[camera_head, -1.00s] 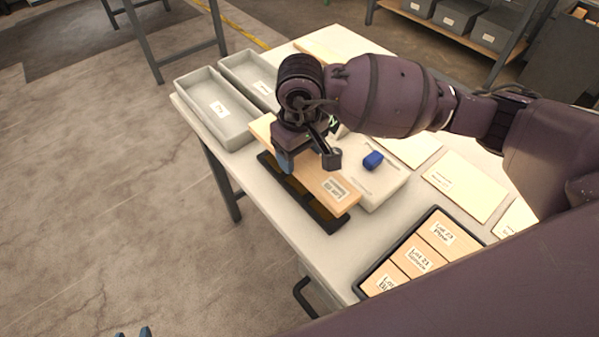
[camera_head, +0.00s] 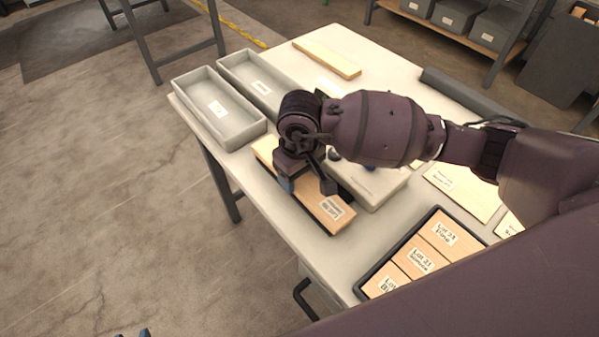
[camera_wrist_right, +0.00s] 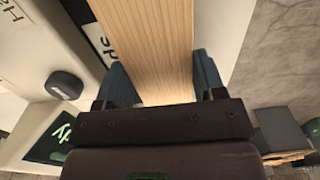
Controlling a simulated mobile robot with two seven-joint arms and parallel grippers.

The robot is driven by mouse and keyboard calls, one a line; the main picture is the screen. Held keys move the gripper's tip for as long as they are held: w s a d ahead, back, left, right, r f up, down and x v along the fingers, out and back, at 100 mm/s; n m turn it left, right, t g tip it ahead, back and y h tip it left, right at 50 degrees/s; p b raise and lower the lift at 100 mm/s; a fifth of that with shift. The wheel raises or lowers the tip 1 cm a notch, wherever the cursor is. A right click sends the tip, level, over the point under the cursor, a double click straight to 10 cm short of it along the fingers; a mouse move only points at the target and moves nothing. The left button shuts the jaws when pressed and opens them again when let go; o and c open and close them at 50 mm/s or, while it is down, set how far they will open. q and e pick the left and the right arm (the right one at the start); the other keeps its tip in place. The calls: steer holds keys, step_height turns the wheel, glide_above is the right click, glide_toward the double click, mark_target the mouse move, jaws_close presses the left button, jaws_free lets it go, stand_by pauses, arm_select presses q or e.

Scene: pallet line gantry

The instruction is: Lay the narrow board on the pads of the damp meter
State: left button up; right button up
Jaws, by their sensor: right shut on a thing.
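The narrow board (camera_head: 310,191) is pale wood with a label near its front end. My right gripper (camera_head: 306,188) is shut across its middle; in the right wrist view the board (camera_wrist_right: 150,45) runs between the two blue fingers (camera_wrist_right: 160,85). The damp meter (camera_head: 380,183) is a white box beside the board, with a dark knob (camera_wrist_right: 65,84) and a dark screen. The board lies low over its black pads (camera_head: 339,187), hiding most of them; I cannot tell whether it fully touches. Only blue tips of my left gripper (camera_head: 133,333) show at the bottom edge.
Two grey bins (camera_head: 219,110) (camera_head: 262,85) stand at the table's left corner. A loose board (camera_head: 327,58) lies at the back. A dark tray (camera_head: 368,281) of labelled blocks is at the front right, with pale panels (camera_head: 463,192) behind it. Floor is clear on the left.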

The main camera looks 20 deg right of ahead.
steer(key=o, duration=1)
steer(key=shift+f, duration=0.1)
step_height(320, 180, up, 12)
steer(key=p, duration=0.1)
stand_by(0.4)
